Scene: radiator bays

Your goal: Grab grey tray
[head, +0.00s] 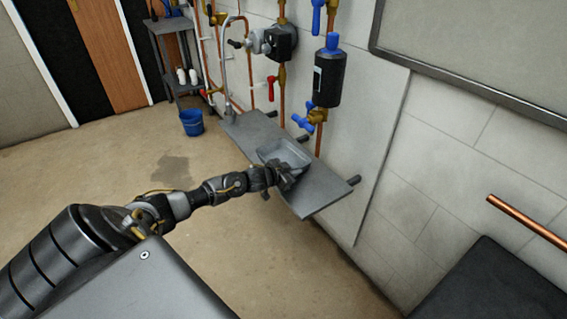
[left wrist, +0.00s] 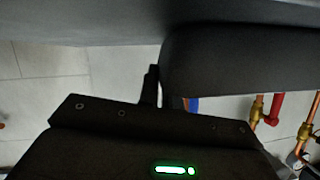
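The grey tray (head: 287,151) lies on a long grey wall shelf (head: 318,192), below the pipes. It is shallow, with a raised rim. My left gripper (head: 283,178) is at the tray's near edge and hides part of its near side. I cannot tell whether it touches or grips the rim. In the left wrist view the dark gripper body fills the bottom, and dark shapes with a grey surface above it hide the fingertips. Its opening does not show. My right gripper is in neither view.
A blue-topped black cylinder (head: 328,75) and copper pipes with blue and red valve handles are on the wall behind the shelf. A blue bucket (head: 192,122) stands on the floor by a grey rack (head: 172,60). A copper pipe (head: 527,220) juts in at right. The floor before the shelf is clear.

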